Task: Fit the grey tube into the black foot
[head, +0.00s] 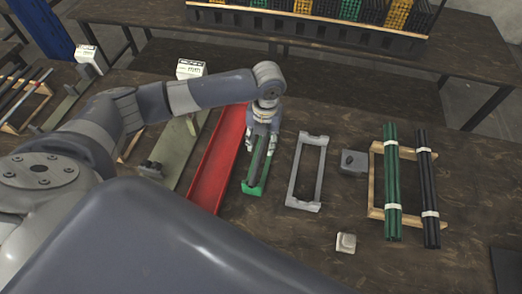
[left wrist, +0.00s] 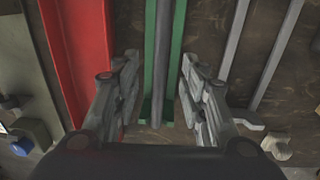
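The grey tube (head: 257,164) lies lengthwise in a narrow green holder (head: 252,190). In the left wrist view the tube (left wrist: 168,50) runs up the middle between the green holder's rails (left wrist: 149,60). My left gripper (head: 263,143) is over the tube and partly hides it. In the left wrist view the left gripper (left wrist: 162,95) is open, one finger on each side of the tube, with clear gaps. The dark block that looks like the black foot (head: 354,161) sits on the table to the right. My right gripper is not in view.
A long red channel (head: 208,185) lies just left of the green holder. A grey frame (head: 291,175) lies to its right. Green rods (head: 392,185) and black rods (head: 428,185) rest on a wooden rack. A small pale block (head: 346,242) stands on the front table.

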